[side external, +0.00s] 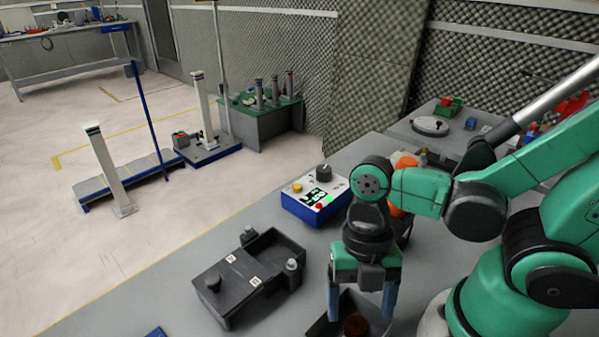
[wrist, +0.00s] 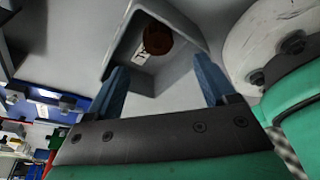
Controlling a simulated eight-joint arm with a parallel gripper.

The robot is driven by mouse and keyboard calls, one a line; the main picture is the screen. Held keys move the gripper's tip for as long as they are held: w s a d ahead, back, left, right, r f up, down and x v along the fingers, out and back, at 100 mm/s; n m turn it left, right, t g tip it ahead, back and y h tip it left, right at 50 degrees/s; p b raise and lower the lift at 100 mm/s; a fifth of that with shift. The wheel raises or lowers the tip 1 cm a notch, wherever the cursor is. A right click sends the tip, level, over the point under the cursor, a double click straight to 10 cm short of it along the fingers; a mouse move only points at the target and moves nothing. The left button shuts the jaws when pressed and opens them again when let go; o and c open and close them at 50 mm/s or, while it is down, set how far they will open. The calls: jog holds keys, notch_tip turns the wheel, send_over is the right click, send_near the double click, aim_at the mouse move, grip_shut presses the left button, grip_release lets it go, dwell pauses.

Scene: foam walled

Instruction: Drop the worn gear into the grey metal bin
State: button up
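The worn gear, a round rusty-brown piece (side external: 356,325), shows inside the grey metal bin (side external: 327,325) at the bottom edge of the side view. In the wrist view the gear (wrist: 158,39) is within the bin's walls (wrist: 148,82), beside a white label; I cannot tell whether it rests flat on the floor. My gripper (side external: 362,305) is above the bin, its two blue fingers pointing down and spread wide. In the wrist view my gripper (wrist: 159,66) has nothing between its fingers, and the gear is beyond the fingertips. The bin's near side is cut off in the side view.
A dark grey divided tray (side external: 225,310) with several small posts stands to the left. A blue-and-white control box (side external: 316,200) with knobs and an orange object (side external: 404,163) are behind my gripper. Bare grey bench lies between the tray and the bin.

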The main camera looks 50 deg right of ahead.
jog(key=shift+r, duration=0.1)
jog(key=shift+v, duration=2.7)
jog(key=shift+w, duration=0.1)
jog(key=w+d+r+m+t+h, duration=0.1)
jog(key=w+d+m+t, duration=0.2)
jog(key=m, duration=1)
jog(key=w+d+r+m+t+h, duration=0.1)
jog(key=w+d+m+t, duration=0.3)
jog(key=m, duration=1)
jog(key=shift+w+r+t, duration=0.7)
jog(key=shift+w+t, duration=0.5)
jog(key=shift+w, duration=0.7)
